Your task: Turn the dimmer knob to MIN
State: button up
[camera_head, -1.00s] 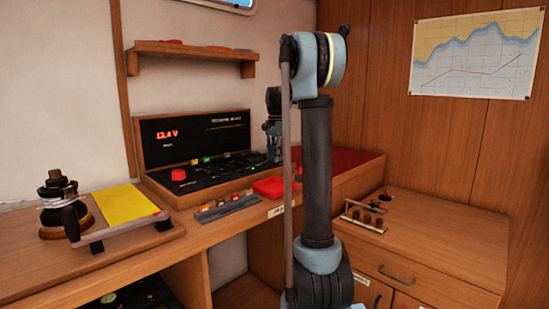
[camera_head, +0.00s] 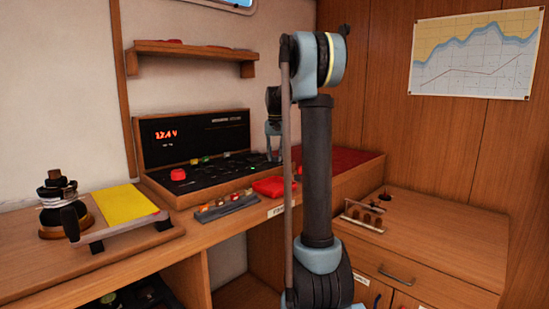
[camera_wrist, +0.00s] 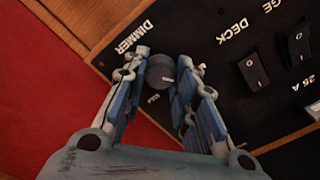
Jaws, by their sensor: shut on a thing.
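The dimmer knob (camera_wrist: 160,73) is a small round grey knob on the black panel (camera_wrist: 235,105), beside the printed word DIMMER, in the wrist view. A small light mark shows at its right edge. My gripper (camera_wrist: 164,60) is shut on the knob, with one finger on each side. The MIN marking cannot be read. In the head view my gripper (camera_head: 273,148) is at the right end of the switch panel (camera_head: 160,165), partly behind my arm, and the knob cannot be made out.
Black rocker switches (camera_wrist: 253,72) stand to the right of the knob. A red surface (camera_wrist: 40,100) lies to the left. In the head view, a red object (camera_head: 268,187) and a grey strip with coloured pieces (camera_head: 226,207) lie in front of the panel.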

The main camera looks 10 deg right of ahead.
jog(key=n, duration=0.4)
jog(key=shift+n, duration=0.3)
jog(key=n, duration=0.3)
jog(key=shift+n, duration=0.4)
jog(key=n, duration=0.4)
jog(key=shift+w+n, duration=0.1)
jog(key=shift+n, duration=2)
jog(key=o, duration=1.1)
notch_tip(320, 180, up, 12)
jog(key=shift+f, duration=0.1)
